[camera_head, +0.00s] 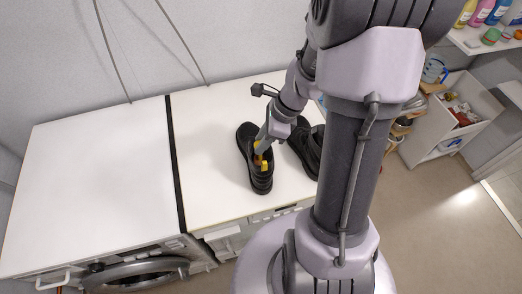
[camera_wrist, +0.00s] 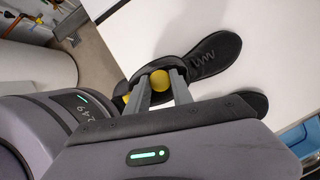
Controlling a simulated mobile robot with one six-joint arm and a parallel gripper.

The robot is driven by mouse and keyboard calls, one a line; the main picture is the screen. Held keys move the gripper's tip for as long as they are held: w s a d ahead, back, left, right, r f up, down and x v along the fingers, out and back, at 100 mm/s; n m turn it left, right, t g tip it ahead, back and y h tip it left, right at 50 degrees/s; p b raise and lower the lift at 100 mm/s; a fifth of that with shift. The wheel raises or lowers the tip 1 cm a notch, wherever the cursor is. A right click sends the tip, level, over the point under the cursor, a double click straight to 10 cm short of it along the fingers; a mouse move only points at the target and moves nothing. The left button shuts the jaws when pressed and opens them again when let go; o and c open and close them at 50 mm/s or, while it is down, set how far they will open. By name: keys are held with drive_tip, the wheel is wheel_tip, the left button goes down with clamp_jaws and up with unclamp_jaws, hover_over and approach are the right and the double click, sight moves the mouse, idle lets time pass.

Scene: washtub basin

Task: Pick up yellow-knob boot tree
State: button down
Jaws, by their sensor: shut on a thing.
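The yellow-knob boot tree shows as a round yellow knob (camera_wrist: 159,82) in the wrist view. Its body is hidden inside the opening of a black shoe (camera_wrist: 213,53). My gripper (camera_wrist: 162,79) is shut on the knob, with one grey finger on each side of it. In the head view this shoe (camera_head: 261,178) lies on the white top, with yellow parts (camera_head: 264,166) at its opening beside my gripper. A second yellow piece (camera_wrist: 126,98) shows left of the fingers in the wrist view. I cannot tell whether the tree is raised in the shoe.
A second black shoe (camera_head: 303,150) stands close to the right, partly behind my arm. The white top (camera_head: 90,180) is clear to the left, past a dark gap. A washing machine door (camera_head: 135,275) is below. Shelves with bottles (camera_head: 483,12) and an open drawer (camera_head: 455,112) are at right.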

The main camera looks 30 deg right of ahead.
wheel_tip(320, 180, up, 18)
drive_tip(key=p, duration=0.5)
drive_tip(key=shift+f, duration=0.1)
